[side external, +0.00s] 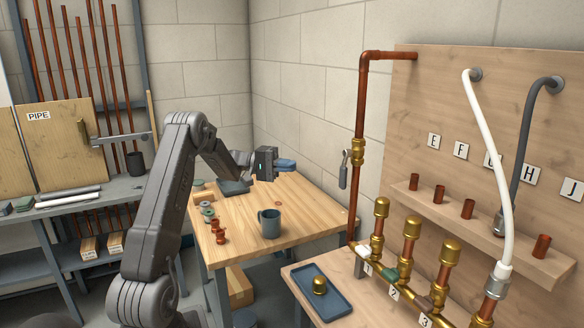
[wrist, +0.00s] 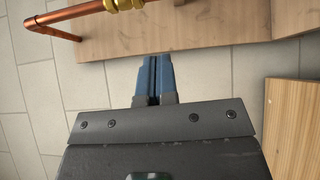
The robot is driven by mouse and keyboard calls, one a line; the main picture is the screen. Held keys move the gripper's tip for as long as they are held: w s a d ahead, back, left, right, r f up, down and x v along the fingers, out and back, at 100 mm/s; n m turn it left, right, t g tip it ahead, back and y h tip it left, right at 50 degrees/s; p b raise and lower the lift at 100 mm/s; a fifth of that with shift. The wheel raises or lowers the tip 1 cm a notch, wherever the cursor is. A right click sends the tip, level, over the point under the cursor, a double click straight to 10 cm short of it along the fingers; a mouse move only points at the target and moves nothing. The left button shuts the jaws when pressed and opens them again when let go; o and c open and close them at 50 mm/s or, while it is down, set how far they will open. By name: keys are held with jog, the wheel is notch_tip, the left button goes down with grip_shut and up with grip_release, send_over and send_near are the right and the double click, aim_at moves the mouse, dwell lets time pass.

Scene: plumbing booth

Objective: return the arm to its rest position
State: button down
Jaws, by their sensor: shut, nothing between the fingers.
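My gripper (side external: 286,165) is held in the air above the wooden table (side external: 305,220) in the side external view. Its blue fingers are together with nothing between them. My grey arm rises from the bottom left of the side external view, bends at a high elbow and reaches right to the gripper. Nothing touches the fingers.
A dark mug (side external: 269,224) and several copper fittings (side external: 219,229) stand on the table. A copper pipe (side external: 360,150) rises to the right. A wooden panel (side external: 440,110) with hoses and brass valves (side external: 411,229) stands further right. A blue tray (side external: 319,302) holds a brass cap (side external: 319,285).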

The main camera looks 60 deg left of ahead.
jog(key=shift+d, duration=0.1)
jog(key=s+d+r+m+g+y, duration=0.15)
jog(key=d+g, duration=0.35)
jog(key=d, duration=0.7)
jog(key=s+d+r+m+g+y, duration=0.1)
jog(key=d+r+m+g+y, duration=0.2)
jog(key=d, duration=0.9)
jog(key=s+d+f+m+y, duration=0.1)
jog(key=s+d+y, duration=0.3)
jog(key=s, duration=0.5)
jog(key=s+d+f+m+y, duration=0.1)
jog(key=s+d+m+y, duration=0.2)
jog(key=s+d, duration=0.4)
jog(key=shift+s+d+f+m+t+y, duration=0.2)
jog(key=shift+s+m+t+y, duration=0.35)
jog(key=shift+s, duration=0.55)
